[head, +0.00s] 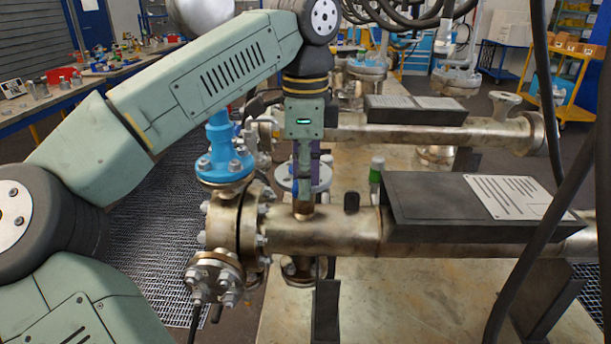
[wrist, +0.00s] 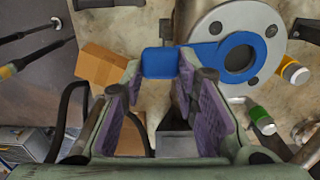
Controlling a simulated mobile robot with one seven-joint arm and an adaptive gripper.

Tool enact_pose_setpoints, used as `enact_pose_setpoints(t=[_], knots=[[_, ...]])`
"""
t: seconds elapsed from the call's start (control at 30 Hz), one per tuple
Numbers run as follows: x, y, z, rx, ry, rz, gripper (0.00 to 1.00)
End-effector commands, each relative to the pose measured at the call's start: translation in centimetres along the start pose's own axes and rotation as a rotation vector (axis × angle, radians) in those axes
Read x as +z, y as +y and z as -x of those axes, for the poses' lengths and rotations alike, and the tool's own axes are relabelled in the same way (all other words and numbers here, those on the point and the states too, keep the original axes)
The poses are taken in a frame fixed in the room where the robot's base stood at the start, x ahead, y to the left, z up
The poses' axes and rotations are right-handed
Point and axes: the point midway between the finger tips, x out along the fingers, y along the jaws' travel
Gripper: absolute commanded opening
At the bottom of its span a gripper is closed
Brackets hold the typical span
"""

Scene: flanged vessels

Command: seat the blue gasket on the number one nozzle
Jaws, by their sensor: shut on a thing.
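The blue gasket (wrist: 158,62) is a flat ring with a wide tab. In the wrist view its tab lies between the fingertips of my gripper (wrist: 161,78), and its ring surrounds a dark bore. Around the ring is a round grey flange face with bolt holes; this nozzle flange (wrist: 203,28) lies to the upper right of my fingers. I cannot tell whether the ring touches the face or hovers over it. In the head view my gripper (head: 304,165) points down at a grey flange (head: 284,183) on top of the near pipe. No nozzle number is readable.
A blue valve (head: 219,145) stands on the pipe end, left of my gripper. A cardboard box (wrist: 101,66) lies left of my fingers in the wrist view.

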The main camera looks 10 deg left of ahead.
Motion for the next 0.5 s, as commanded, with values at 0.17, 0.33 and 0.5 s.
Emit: enact_pose_setpoints(t=[0.17,0.33,0.5], knots=[[0.03,0.0,-0.36,0.0,-0.001,0.002,0.08],[0.02,0.0,-0.31,-0.001,-0.001,0.001,0.08],[0.01,-0.01,-0.31,-0.001,0.0,0.001,0.32]])
